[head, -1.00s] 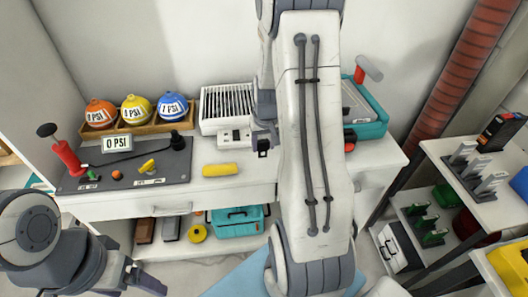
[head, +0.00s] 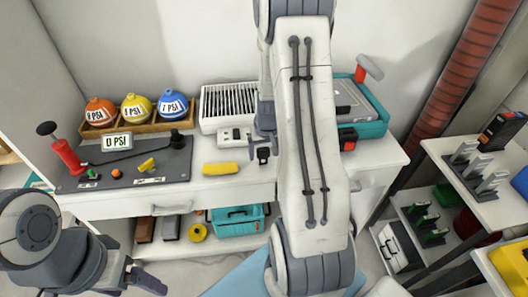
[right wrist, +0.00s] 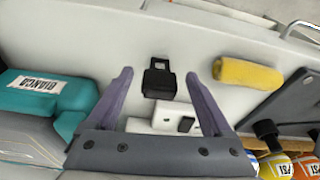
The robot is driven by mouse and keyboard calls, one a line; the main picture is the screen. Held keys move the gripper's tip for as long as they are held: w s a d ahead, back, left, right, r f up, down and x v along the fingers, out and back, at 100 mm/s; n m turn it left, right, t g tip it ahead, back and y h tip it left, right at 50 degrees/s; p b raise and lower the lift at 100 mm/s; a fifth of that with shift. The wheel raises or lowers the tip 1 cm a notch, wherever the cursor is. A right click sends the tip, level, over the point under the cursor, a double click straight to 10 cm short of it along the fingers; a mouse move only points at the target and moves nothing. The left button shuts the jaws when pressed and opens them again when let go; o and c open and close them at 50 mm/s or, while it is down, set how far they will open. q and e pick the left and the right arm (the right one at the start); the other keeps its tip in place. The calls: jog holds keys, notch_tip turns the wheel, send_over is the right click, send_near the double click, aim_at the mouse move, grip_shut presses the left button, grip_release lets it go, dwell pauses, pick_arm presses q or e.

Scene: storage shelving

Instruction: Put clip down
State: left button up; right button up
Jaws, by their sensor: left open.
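The small black clip (head: 263,156) lies on the white countertop, in front of a small white box. In the right wrist view the clip (right wrist: 159,80) lies between the spread fingertips, apart from both. My right gripper (head: 264,147) is open and empty, just above the clip; it also shows in the right wrist view (right wrist: 158,76) with its purple-grey fingers wide apart. My left gripper (head: 146,278) is open and empty at the lower left, in front of the cabinet and far from the clip.
A yellow cylinder (head: 221,169) lies left of the clip. The white box (head: 235,136) with black parts and a teal case (head: 372,128) stand nearby. A grey board (head: 125,165) with a red pump and PSI balls sit farther left.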

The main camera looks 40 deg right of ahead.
jog(key=shift+r, duration=0.1)
jog(key=p+v, duration=0.1)
jog(key=v, duration=1.1)
jog(key=s+a+r+n+y, duration=0.1)
jog(key=a+n, duration=0.1)
jog(key=a, duration=0.6)
jog(key=s+a+r+n, duration=0.1)
jog(key=s+a+n, duration=0.1)
jog(key=a, duration=0.6)
jog(key=s+a+r+n+y, duration=0.1)
jog(key=a+r+n, duration=0.15)
jog(key=a, duration=0.45)
jog(key=s+a+n+g, duration=0.1)
jog(key=s+a+n, duration=0.2)
jog(key=s, duration=0.4)
jog(key=s+a+n+g, duration=0.1)
jog(key=s+a+n, duration=0.2)
jog(key=s+a, duration=0.3)
jog(key=shift+s+a, duration=0.35)
jog(key=shift+s, duration=0.3)
jog(key=shift+r, duration=0.1)
